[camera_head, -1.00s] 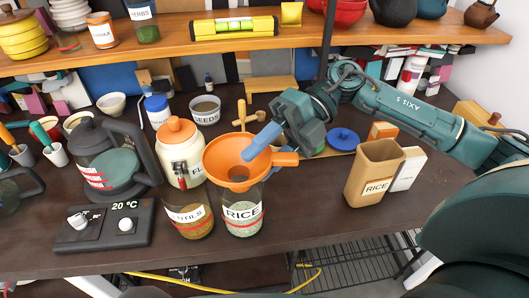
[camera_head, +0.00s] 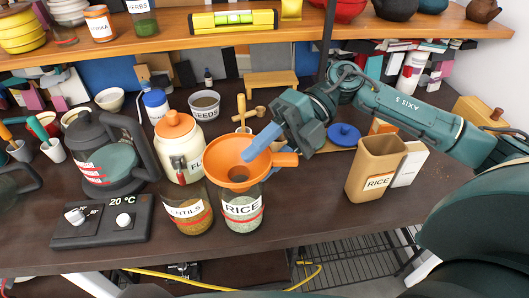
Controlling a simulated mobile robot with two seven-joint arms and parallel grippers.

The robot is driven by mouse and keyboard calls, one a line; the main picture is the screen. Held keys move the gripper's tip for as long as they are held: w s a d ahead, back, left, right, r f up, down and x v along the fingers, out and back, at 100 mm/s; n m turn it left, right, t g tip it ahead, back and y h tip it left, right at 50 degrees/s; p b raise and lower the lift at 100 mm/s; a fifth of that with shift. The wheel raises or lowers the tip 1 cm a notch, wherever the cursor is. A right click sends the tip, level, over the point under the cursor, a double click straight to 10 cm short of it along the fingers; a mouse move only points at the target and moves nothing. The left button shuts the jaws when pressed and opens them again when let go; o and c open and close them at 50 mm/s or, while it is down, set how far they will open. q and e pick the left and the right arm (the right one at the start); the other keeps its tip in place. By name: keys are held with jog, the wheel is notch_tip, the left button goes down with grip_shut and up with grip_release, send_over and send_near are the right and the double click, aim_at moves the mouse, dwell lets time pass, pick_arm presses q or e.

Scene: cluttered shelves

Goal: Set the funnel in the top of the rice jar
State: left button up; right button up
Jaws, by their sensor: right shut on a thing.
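The orange funnel (camera_head: 228,172) is over the mouth of the glass rice jar (camera_head: 242,211), its wide bowl facing up. The bowl hides the jar's rim and the funnel's spout, so I cannot tell how deep the spout sits. The rice jar has a white RICE label and a red band. My right gripper (camera_head: 268,143) comes in from the right and is shut on the funnel, with a blue finger inside the bowl near the orange handle. My left gripper is not in view.
The lentils jar (camera_head: 190,213) stands close left of the rice jar. The flour jar (camera_head: 180,148) is behind it, and a kettle (camera_head: 100,152) stands further left. A brown rice box (camera_head: 376,168) stands to the right. Bare counter lies between it and the rice jar.

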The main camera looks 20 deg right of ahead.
jog(key=shift+f, duration=0.5)
jog(key=shift+b, duration=0.3)
jog(key=o, duration=1)
jog(key=shift+s+f, duration=0.1)
jog(key=shift+c, duration=0.2)
jog(key=shift+o, duration=0.4)
jog(key=shift+f, duration=0.15)
jog(key=r+b+v, duration=0.1)
jog(key=v, duration=1.2)
